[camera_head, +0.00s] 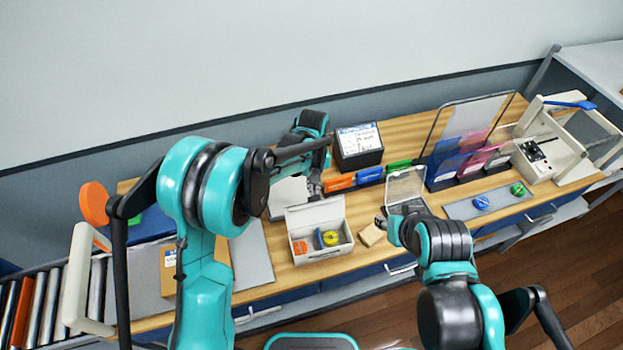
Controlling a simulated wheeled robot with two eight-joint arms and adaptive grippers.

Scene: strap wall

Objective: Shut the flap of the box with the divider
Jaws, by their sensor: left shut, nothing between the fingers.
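A white open-topped box (343,246) stands near the front edge of the wooden bench, with an orange, a blue and a yellow item inside. A divider inside it is too small to make out surely. Its white flap (316,213) stands up at the back edge, open. My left gripper (315,188) is shut and empty, pointing down just behind the flap; whether it touches the flap I cannot tell. My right gripper (384,224) is low over the bench, right of the box, partly hidden by its own arm; its opening is unclear.
A small wooden block (372,236) lies between the box and my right gripper. A clear-lidded case (405,185) stands behind that gripper. A black labelled box (358,146) and orange, blue and green pieces (340,183) stand behind. A clear panel (470,125) rises at right.

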